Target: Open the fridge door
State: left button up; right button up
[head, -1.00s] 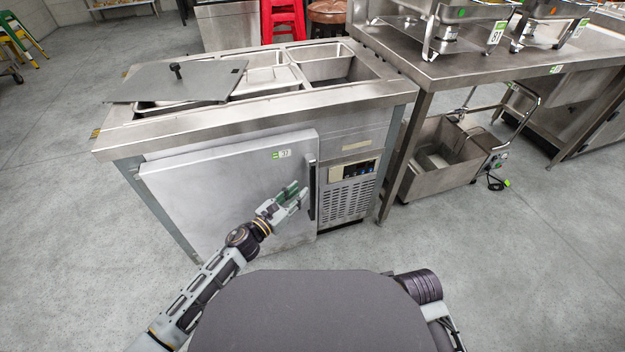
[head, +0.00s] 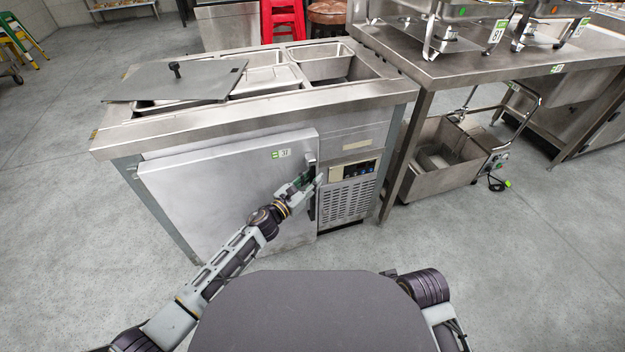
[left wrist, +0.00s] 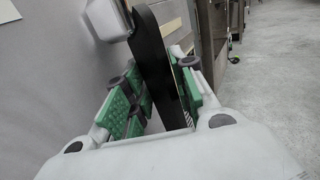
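The fridge door (head: 215,195) is a grey metal panel on the front of the steel counter, and it looks closed. Its black upright handle (head: 313,207) is at the door's right edge. In the left wrist view the black handle (left wrist: 152,60) runs between my green-padded fingers. My left gripper (head: 306,181) is at the handle's upper part, with one finger on each side. The fingers look spread, and I see no clear grip on the handle. Parts of the handle are hidden by the fingers. My right gripper is not in view.
The control panel and vent grille (head: 348,198) are right of the door. A dark lid (head: 190,82) lies over pans on the counter top. A steel table (head: 455,68) stands at the right, with a metal bin (head: 440,175) under it. The floor in front is clear.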

pick_arm(q)
jog(key=shift+w+d, duration=0.1)
jog(key=shift+w, duration=0.05)
grip_shut()
dwell(0.5)
